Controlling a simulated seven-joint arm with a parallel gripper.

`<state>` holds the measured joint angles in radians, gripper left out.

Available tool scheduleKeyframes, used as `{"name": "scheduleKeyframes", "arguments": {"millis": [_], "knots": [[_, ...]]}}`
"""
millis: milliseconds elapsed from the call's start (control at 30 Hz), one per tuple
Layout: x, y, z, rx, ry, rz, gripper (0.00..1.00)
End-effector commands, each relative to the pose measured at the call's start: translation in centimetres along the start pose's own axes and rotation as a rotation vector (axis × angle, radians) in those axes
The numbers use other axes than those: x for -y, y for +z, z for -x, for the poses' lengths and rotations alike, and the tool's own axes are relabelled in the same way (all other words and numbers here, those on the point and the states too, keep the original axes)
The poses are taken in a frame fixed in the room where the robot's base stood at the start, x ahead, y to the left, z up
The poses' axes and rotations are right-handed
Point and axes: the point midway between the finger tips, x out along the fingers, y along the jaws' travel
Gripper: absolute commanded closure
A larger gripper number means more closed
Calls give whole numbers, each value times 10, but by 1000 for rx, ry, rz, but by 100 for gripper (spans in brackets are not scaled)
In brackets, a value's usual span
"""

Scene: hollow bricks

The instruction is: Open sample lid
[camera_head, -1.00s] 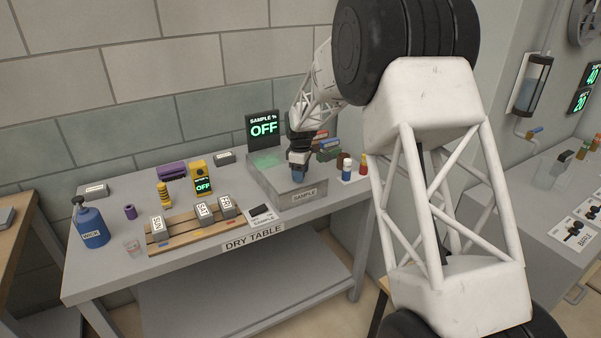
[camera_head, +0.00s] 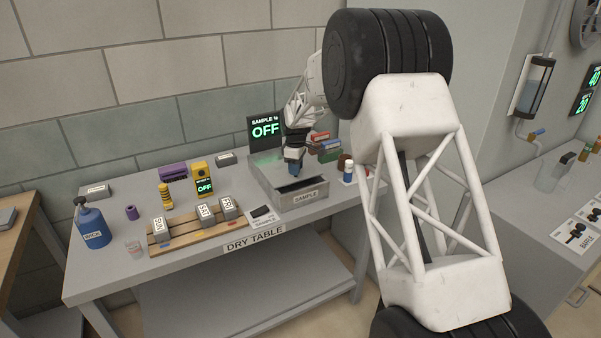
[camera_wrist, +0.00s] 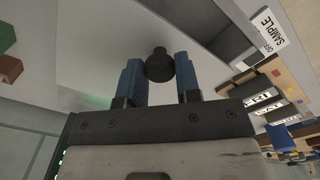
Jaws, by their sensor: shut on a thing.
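The grey sample box (camera_head: 286,202) stands at the right end of the dry table, with a SAMPLE label on its front. Its flat grey lid (camera_wrist: 100,45) fills much of the wrist view and carries a black knob (camera_wrist: 159,66). My gripper (camera_head: 294,166) is over the box, pointing down. In the wrist view my gripper's blue fingers (camera_wrist: 158,80) are shut on the knob from both sides. In the head view a dark gap shows at the box's front, between lid and front wall. The box's contents cannot be made out.
A sample sign (camera_head: 265,129) reading OFF stands behind the box. Red and green blocks (camera_head: 328,150) and small bottles (camera_head: 348,172) stand to its right. A wooden rack (camera_head: 190,233) with labelled blocks and a blue bottle (camera_head: 93,228) lie left.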

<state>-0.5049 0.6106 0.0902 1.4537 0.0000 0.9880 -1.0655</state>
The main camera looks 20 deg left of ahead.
Motion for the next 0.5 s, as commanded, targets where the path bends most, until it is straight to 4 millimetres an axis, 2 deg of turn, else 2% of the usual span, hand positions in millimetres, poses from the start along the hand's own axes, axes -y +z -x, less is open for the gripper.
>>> {"name": "scheduleKeyframes", "arguments": {"millis": [500], "knots": [[-57,-56,1,-1,2,1,100]]}}
